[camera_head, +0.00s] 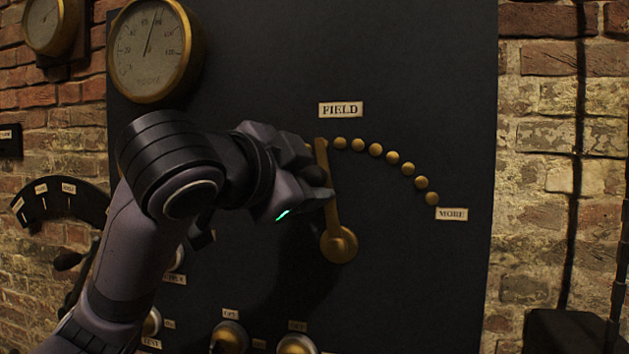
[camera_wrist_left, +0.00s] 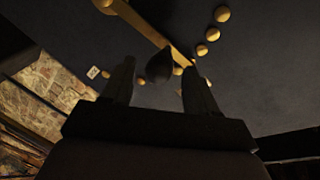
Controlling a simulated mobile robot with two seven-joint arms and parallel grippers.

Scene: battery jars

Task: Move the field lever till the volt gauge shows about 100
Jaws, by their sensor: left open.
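The brass field lever (camera_head: 330,205) turns on a round pivot at its lower end and stands nearly upright, tilted slightly left, its tip by the left part of the stud arc under the FIELD plate (camera_head: 341,110). My left gripper (camera_head: 318,184) is open at the lever's upper half. In the left wrist view the lever's dark knob (camera_wrist_left: 159,66) sits between the open fingers (camera_wrist_left: 160,85); I cannot tell whether they touch it. The volt gauge (camera_head: 150,48), brass-rimmed, has its needle just right of straight up; its numbers are too small to read surely. My right gripper is not in view.
Brass studs (camera_head: 376,150) curve right and down to a MORE plate (camera_head: 452,213). Brass-based switches (camera_head: 229,335) line the panel's bottom. Another gauge (camera_head: 48,22) and a dark quadrant with a lever (camera_head: 62,200) are at left. The panel right of the studs is clear.

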